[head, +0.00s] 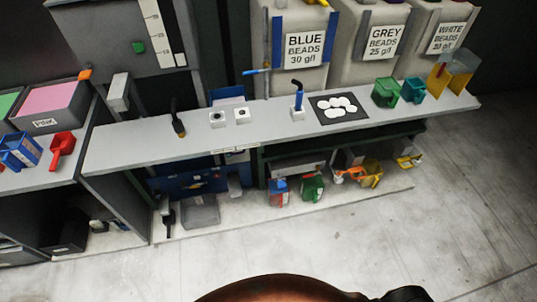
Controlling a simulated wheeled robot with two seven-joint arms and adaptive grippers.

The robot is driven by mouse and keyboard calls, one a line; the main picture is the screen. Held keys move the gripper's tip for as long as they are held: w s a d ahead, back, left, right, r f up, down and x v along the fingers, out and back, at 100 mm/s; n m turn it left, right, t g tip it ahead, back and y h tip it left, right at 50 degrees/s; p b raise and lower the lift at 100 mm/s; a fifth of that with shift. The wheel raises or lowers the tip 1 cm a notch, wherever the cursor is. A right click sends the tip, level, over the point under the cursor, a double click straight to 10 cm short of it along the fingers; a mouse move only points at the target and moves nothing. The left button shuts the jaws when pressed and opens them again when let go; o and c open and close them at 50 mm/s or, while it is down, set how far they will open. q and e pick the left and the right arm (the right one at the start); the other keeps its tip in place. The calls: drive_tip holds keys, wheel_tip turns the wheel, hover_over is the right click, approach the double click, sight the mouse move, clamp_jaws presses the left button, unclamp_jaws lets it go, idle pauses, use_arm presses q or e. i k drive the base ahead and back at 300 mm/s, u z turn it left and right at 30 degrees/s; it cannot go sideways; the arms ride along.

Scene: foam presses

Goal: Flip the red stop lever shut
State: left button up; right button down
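I cannot make out a lever that is clearly the red stop lever. An upright blue lever (298,97) on a small white base stands on the grey bench, in front of the blue beads hopper. A dark handle with a yellowish lower end (178,121) stands further left on the bench. Neither of my grippers shows in the head view.
A red scoop (62,148) lies on the left bench. Several tools fill the lower shelf. The front floor (400,230) is clear.

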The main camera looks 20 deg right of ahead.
sight(311, 175)
drive_tip(key=z, duration=0.55)
drive_tip(key=i, duration=0.15)
drive_tip(key=z, duration=0.7)
